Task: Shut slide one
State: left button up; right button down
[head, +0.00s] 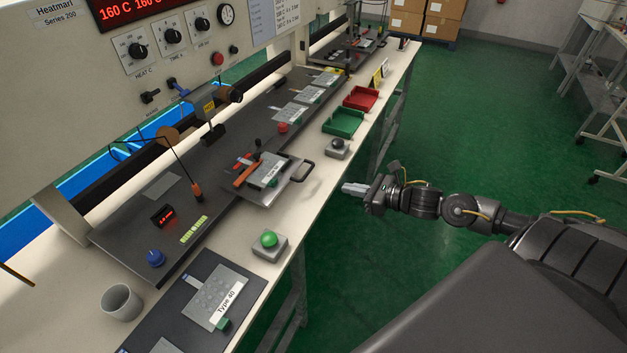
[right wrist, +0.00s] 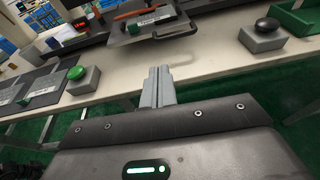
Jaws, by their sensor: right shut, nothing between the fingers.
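A grey slide plate (head: 258,192) with a black bar handle (head: 304,170) sticks out from the dark machine bed toward the table's front edge. It carries a keypad film (head: 268,172) with a white label and a green tab, beside an orange-brown bar. The slide plate also shows at the top of the right wrist view (right wrist: 148,33), its handle (right wrist: 177,34) facing me. My right gripper (head: 346,187) is shut and empty. It is over the floor just outside the table edge, to the right of the handle and apart from it. My left gripper is not in view.
A green button box (head: 270,246) and a black button box (head: 337,148) stand on the table edge either side of the slide. Green (head: 344,122) and red (head: 360,98) trays lie farther back. A white cup (head: 121,301) stands at near left.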

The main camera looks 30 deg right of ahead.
jog(key=p+x, duration=0.2)
jog(key=x, duration=0.4)
jog(key=p+x, duration=0.2)
jog(key=x, duration=0.3)
jog(key=shift+w+a+r, duration=0.15)
jog(key=shift+w, duration=0.25)
jog(key=shift+w+a+f, duration=0.25)
jog(key=shift+w+f, duration=0.1)
jog(key=shift+w, duration=0.15)
